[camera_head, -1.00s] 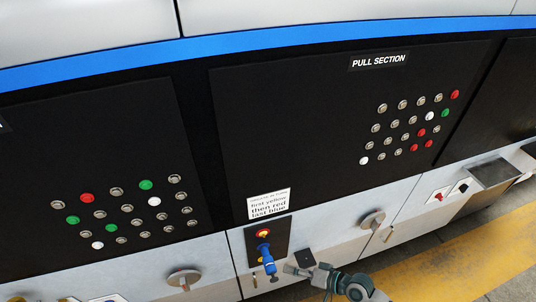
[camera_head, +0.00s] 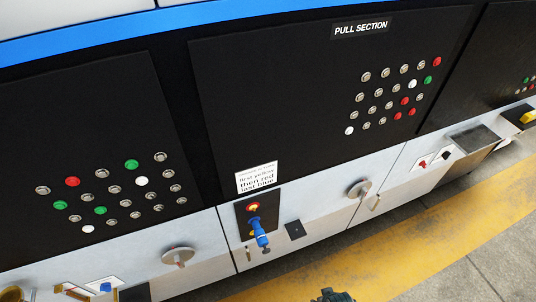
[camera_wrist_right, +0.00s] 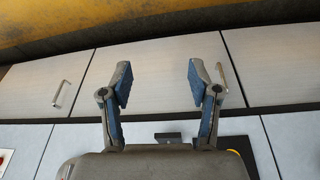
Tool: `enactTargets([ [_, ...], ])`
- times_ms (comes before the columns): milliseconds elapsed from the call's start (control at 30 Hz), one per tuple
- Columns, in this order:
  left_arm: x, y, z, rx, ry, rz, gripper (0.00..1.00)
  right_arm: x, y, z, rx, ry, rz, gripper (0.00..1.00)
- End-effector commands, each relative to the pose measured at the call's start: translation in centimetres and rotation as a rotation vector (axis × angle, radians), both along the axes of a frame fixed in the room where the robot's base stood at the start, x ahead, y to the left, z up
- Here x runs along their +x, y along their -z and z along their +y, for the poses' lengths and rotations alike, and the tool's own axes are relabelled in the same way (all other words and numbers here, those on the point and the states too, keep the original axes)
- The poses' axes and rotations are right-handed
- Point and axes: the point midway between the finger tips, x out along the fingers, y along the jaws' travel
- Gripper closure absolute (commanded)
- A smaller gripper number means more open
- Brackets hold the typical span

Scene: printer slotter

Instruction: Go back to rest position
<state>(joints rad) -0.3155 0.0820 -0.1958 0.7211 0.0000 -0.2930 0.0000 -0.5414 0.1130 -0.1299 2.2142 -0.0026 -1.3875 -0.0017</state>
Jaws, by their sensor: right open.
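My right gripper (camera_wrist_right: 158,85) shows in the right wrist view. Its two blue-padded fingers are apart with nothing between them. Behind it are light grey cabinet panels. In the head view only a small dark piece of my right arm shows at the bottom edge. My left gripper is in no view. The blue handle (camera_head: 260,234) sticks out of a black plate below a red and yellow fitting (camera_head: 253,207), under the white instruction label (camera_head: 257,178). Nothing of mine touches it.
The machine front has black panels with red, green, white and grey buttons. Round knobs (camera_head: 179,256) (camera_head: 359,188) and a metal tray (camera_head: 474,146) stick out from its lower part. The floor with a yellow stripe (camera_head: 400,245) is clear in front.

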Motion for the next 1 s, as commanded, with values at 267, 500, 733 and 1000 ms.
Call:
enactTargets([
  [267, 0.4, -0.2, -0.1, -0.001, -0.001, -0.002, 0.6, -1.3, 12.0, 0.1, -0.002, -0.009, 0.054, 0.38],
  [500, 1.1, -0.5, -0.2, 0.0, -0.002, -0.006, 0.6, -8.1, 25.4, -0.8, -0.008, -0.022, 0.118, 0.38],
  [733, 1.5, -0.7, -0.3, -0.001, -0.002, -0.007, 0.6, -15.2, 31.5, -2.1, -0.014, -0.032, 0.156, 0.38],
  [1000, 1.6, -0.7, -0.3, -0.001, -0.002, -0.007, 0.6, -17.4, 32.6, -2.5, -0.015, -0.034, 0.164, 0.38],
])
